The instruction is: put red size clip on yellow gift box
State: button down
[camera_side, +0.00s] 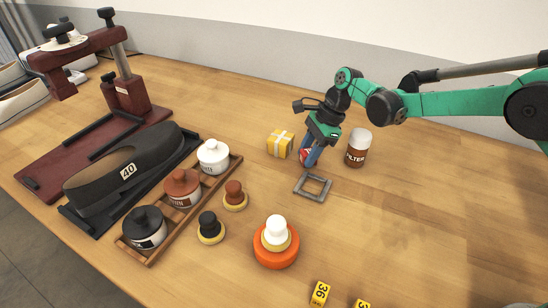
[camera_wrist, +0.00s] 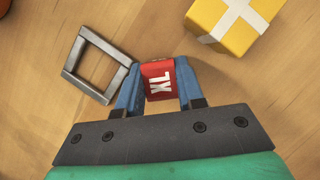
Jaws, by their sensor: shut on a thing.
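The red size clip (camera_wrist: 159,80), marked XL, is between the two blue fingers of my gripper (camera_wrist: 157,90) in the wrist view. My gripper is shut on it. In the side view my gripper (camera_side: 308,156) points down, and only a little of the red clip (camera_side: 304,154) shows beside the fingers. The yellow gift box (camera_side: 280,144) with a white ribbon stands on the table just left of my gripper. In the wrist view the box (camera_wrist: 232,24) is at the upper right, apart from the clip.
A grey square frame (camera_side: 313,187) lies close in front of my gripper. A brown FILTER jar (camera_side: 357,148) stands to the right. An orange base with a white knob (camera_side: 276,241) is nearer the front. A wooden rack (camera_side: 222,172) of jars stands left. The table's right side is largely clear.

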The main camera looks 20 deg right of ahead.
jog(key=shift+f, duration=0.15)
jog(key=c, duration=0.5)
grip_release()
jog(key=shift+c, duration=0.2)
jog(key=v, duration=1.2)
jog(key=s+d+r+n+t+h, duration=0.1)
jog(key=s+d+r+n+t, duration=0.1)
jog(key=s+n, duration=0.4)
jog(key=s+d+r+n+t+h, duration=0.2)
jog(key=s+d+r+n+t, duration=0.1)
jog(key=s+n, duration=0.3)
jog(key=shift+s+d+r, duration=0.15)
jog(key=shift+s+r, duration=0.2)
jog(key=shift+s, duration=0.2)
jog(key=s+f+n, duration=0.1)
jog(key=s+d+f+n+t+h, duration=0.1)
jog(key=s+n, duration=0.1)
jog(key=s+d+f+n+t, duration=0.1)
jog(key=s+n, duration=0.1)
jog(key=shift+s, duration=0.2)
jog(key=shift+c, duration=0.3)
jog(key=shift+s+f+n+h, duration=0.2)
jog(key=shift+n+h, duration=0.1)
jog(key=shift+n, duration=0.2)
jog(key=shift+c, duration=0.2)
